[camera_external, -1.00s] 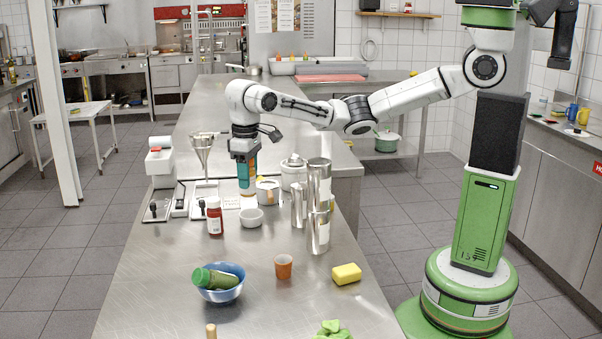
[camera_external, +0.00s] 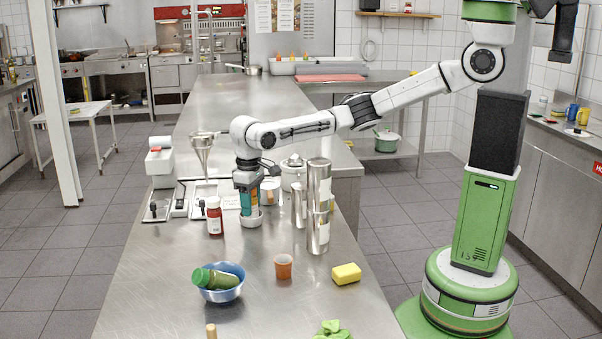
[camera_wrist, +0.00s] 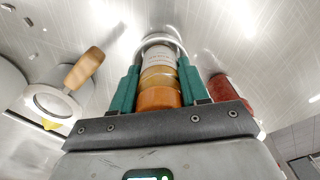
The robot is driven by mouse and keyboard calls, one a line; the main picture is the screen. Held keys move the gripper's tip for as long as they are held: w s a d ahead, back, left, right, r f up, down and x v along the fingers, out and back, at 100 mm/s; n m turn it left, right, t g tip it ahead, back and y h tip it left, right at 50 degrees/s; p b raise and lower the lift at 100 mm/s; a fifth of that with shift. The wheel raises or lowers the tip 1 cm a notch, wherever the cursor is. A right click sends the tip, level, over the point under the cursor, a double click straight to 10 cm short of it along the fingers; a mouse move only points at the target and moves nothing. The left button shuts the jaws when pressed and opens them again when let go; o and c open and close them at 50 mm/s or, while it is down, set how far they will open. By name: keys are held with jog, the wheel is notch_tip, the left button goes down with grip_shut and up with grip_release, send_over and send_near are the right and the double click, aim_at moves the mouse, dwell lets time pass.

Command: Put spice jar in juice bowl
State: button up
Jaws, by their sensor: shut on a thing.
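My gripper (camera_external: 249,207) is over the near counter, pointing down. Its teal fingers are shut on the spice jar (camera_wrist: 160,82), which has an orange end and a pale label in the wrist view. In the outside view the fingers mostly hide the jar. A small white bowl (camera_external: 251,218) stands directly under the fingertips; its pale rim shows beyond the jar in the wrist view. I cannot tell whether the jar touches this bowl. A blue bowl (camera_external: 222,294) stands nearer the front left, with a green bottle (camera_external: 215,279) lying in it.

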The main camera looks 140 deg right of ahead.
jog(key=shift+f, duration=0.15)
jog(key=o, duration=1.1)
jog(key=shift+o, duration=0.2)
notch_tip(320, 180, up, 12)
jog(key=shift+r+b, duration=0.1)
jog(key=shift+b, duration=0.9)
